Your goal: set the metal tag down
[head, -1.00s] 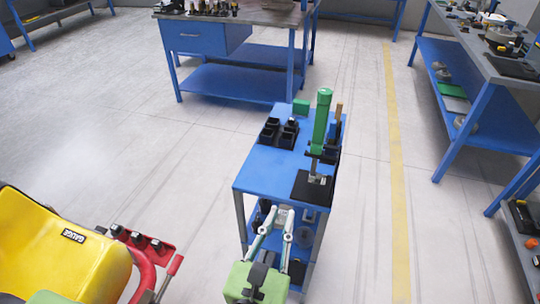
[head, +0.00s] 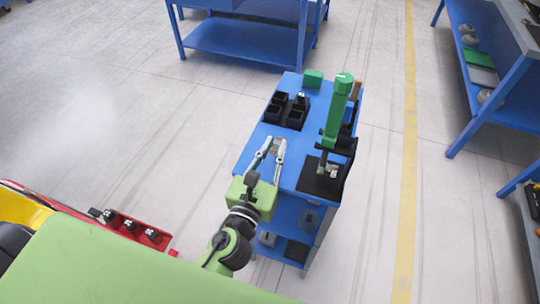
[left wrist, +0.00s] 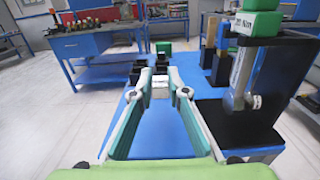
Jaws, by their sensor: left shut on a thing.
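My left gripper (head: 276,144) reaches over the blue cart top (head: 258,160) near its left front part. In the left wrist view its fingertips (left wrist: 160,82) are closed on a small pale grey metal tag (left wrist: 160,90). The tag is held above the blue surface, its lower edge apart from or touching it; I cannot tell which. In the head view the tag is too small to make out clearly. My right gripper is not in view.
Black open bins (head: 287,110) and a green block (head: 313,79) stand behind the gripper. To the right a green upright tool (head: 338,108) stands by a black base plate (head: 320,178). A red rail with black knobs (head: 135,229) is at lower left.

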